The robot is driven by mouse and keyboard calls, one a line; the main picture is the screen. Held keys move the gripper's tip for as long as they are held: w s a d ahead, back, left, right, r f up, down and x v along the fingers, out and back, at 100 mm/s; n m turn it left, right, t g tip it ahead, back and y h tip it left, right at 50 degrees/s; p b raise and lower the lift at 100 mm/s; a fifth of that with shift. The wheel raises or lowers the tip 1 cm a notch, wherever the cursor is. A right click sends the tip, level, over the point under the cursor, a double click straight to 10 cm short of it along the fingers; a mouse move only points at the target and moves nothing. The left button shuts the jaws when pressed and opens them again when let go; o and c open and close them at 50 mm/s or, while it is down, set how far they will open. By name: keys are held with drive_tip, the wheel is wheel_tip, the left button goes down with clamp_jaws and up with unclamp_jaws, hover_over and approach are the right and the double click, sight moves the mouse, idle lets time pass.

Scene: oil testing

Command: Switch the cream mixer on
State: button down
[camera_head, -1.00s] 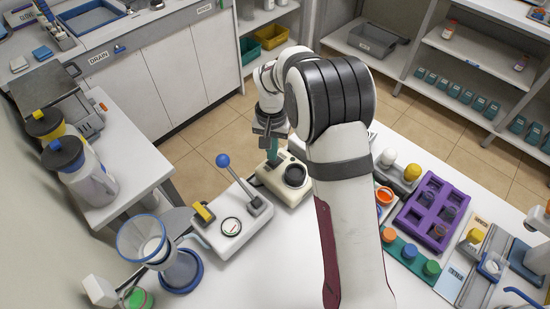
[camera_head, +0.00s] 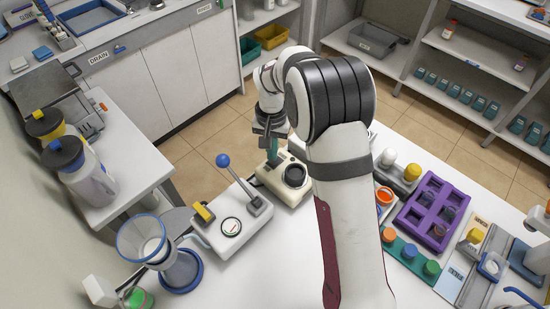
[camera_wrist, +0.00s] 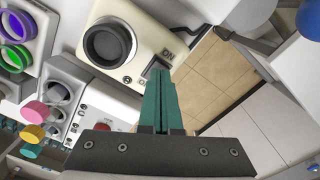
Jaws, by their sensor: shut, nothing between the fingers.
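The cream mixer (camera_head: 271,186) is a small cream box on the white table, with a round black cup socket (camera_head: 295,175) on its top. In the wrist view the mixer (camera_wrist: 145,25) is at upper middle, with its dark socket (camera_wrist: 108,44) and a dark switch (camera_wrist: 156,66) beside an "ON" label. My gripper (camera_head: 273,158) has green fingers, shut together and empty. In the wrist view the fingertips (camera_wrist: 161,73) are at the switch and cover part of it. I cannot tell whether they touch it or which way the switch is tipped.
A white unit with a blue-knobbed lever (camera_head: 223,161) and gauge stands left of the mixer. A purple rack (camera_head: 409,222) and several coloured caps are at the right. A blue-rimmed funnel (camera_head: 144,240) is at front left. Bare table lies in front of the mixer.

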sight(273, 163)
drive_tip(key=shift+f, duration=0.9)
idle(0.7)
wheel_tip(273, 163, up, 6)
drive_tip(key=shift+r, duration=0.5)
drive_tip(key=s+d+r+m, duration=0.1)
drive_tip(key=s+d+r, duration=0.2)
drive_tip(key=s+r, duration=0.35)
drive_tip(key=s+d+r, duration=0.2)
drive_tip(key=s+r, duration=0.1)
drive_tip(key=s, duration=0.6)
drive_tip(key=s+d+f+m+y, duration=0.1)
drive_tip(key=s, duration=1.5)
drive_tip(key=shift+d+f+m+y, duration=0.2)
drive_tip(key=shift+m+y, duration=0.1)
drive_tip(key=shift+y, duration=0.1)
